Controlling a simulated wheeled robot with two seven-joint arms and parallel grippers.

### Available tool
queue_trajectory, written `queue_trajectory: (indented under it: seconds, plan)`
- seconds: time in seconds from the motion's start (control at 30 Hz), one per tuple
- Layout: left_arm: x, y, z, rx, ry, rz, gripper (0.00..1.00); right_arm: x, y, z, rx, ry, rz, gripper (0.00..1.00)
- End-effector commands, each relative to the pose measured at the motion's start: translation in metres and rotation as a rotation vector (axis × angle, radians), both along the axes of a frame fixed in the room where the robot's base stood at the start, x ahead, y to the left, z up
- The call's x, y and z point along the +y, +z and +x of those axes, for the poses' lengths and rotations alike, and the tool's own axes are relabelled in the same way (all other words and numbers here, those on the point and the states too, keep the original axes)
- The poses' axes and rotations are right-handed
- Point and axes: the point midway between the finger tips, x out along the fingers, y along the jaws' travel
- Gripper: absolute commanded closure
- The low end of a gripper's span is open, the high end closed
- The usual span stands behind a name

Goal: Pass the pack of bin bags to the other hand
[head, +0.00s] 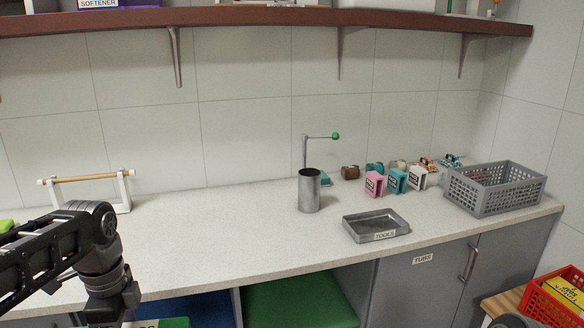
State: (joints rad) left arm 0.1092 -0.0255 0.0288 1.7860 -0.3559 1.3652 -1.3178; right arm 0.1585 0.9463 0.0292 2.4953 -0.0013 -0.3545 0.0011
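My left arm comes in from the left, and my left gripper (110,306) points down at the bottom edge in front of the counter. Its fingertips are hidden or cut off, so its opening does not show. A green item with a pale, dark-lettered part (172,323) shows right beside and below it, mostly cut off by the frame. It may be the pack of bin bags, but I cannot tell, nor whether the gripper holds it. My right gripper is not in view; a dark rounded part of my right arm shows at the bottom right.
A red crate (548,306) is lower right.

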Motion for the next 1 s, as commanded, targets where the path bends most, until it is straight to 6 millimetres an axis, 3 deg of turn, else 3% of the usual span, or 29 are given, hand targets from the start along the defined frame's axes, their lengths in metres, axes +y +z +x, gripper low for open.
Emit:
queue_trajectory:
  seconds: [0.37,0.67,0.87,1.0]
  plan:
    - [0.002,0.001,0.010,-0.001,0.300,0.000,1.00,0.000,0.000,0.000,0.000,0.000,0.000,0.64]
    - [-0.002,-0.006,0.035,0.001,0.710,0.001,1.00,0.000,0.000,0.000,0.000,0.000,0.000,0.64]
    - [-0.028,-0.037,0.073,0.004,1.123,0.003,1.00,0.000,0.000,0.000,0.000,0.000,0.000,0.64]
    - [-0.062,-0.073,0.097,0.006,1.343,0.004,1.00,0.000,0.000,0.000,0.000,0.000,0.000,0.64]
